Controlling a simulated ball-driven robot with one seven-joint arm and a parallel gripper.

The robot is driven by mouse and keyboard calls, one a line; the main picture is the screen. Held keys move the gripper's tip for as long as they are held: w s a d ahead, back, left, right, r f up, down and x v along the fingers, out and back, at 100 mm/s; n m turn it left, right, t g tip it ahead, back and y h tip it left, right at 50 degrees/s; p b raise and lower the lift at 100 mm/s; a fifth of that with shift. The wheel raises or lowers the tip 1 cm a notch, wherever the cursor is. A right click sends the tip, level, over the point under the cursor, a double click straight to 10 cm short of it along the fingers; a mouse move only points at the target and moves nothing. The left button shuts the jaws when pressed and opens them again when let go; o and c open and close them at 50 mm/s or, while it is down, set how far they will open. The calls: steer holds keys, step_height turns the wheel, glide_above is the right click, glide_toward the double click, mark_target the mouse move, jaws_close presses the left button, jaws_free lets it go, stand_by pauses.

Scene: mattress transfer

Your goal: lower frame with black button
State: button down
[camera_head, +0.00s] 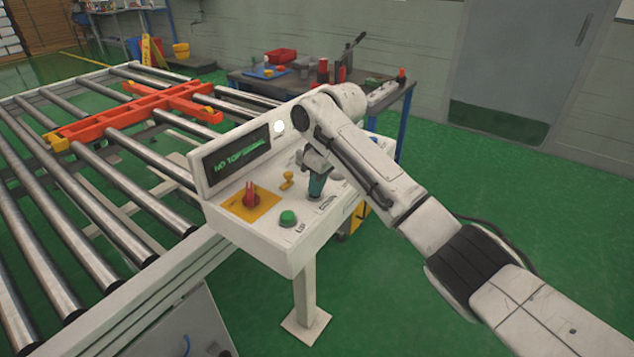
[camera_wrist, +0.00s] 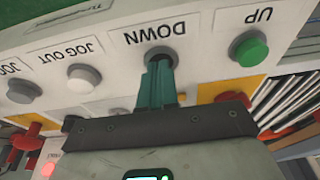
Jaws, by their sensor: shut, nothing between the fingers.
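The control panel (camera_head: 268,238) stands at the roller conveyor's edge. In the wrist view the dark button (camera_wrist: 160,54), labelled DOWN, is partly covered by the teal fingertips of my gripper (camera_wrist: 158,66). The fingers are shut with nothing between them, and point at this button; whether they press it I cannot tell. In the head view my gripper (camera_head: 316,188) hides the button. The green UP button (camera_head: 288,218) is beside it and also shows in the wrist view (camera_wrist: 249,49). The orange-red frame (camera_head: 130,115) lies across the conveyor; its height is hard to judge.
The panel also has a red knob (camera_head: 251,194) on a yellow plate, a yellow switch (camera_head: 287,179) and a screen (camera_head: 238,154) reading "NO TOP" plus an unclear word. A tool table (camera_head: 240,80) stands behind; green floor (camera_head: 500,200) is clear at right.

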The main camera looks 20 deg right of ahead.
mark_target(325, 198)
steer(key=r+p, duration=0.4)
steer(key=p, duration=0.1)
steer(key=shift+w+a+r, duration=0.1)
steer(key=shift+w+r, duration=0.15)
steer(key=shift+r, duration=0.15)
steer(key=b+v, duration=0.2)
steer(key=v, duration=0.7)
steer(key=shift+d, duration=0.2)
